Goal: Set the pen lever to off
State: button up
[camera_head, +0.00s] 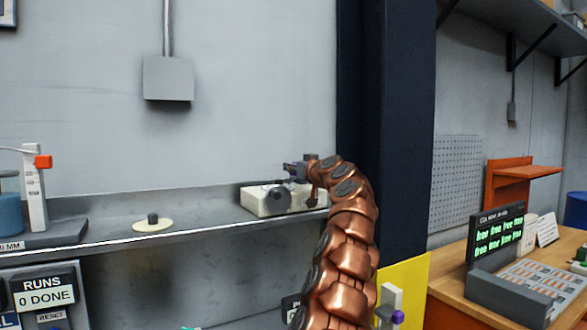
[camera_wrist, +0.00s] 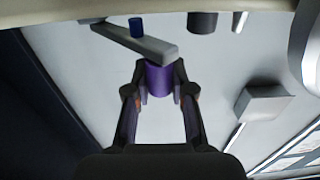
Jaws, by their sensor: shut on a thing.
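A cream box (camera_head: 262,203) with a dark round dial (camera_head: 277,199) stands on the grey shelf in the head view. My gripper (camera_head: 291,168) is at its top right, small and partly hidden by its own wrist. In the wrist view, a grey bar (camera_wrist: 135,38), likely the pen lever, runs slantwise with a small blue pin (camera_wrist: 137,27) on it. A purple cylindrical knob (camera_wrist: 159,80) is at the bar's lower right end. My gripper (camera_wrist: 158,68) is shut on this knob, one finger on each side. No off mark is readable.
A cream disc with a dark knob (camera_head: 153,224) lies on the shelf to the left. A grey wall box (camera_head: 168,78) hangs above; it also shows in the wrist view (camera_wrist: 262,102). A dark column (camera_head: 385,130) stands right of my arm. A wooden desk (camera_head: 455,290) is further right.

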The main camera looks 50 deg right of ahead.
grip_shut()
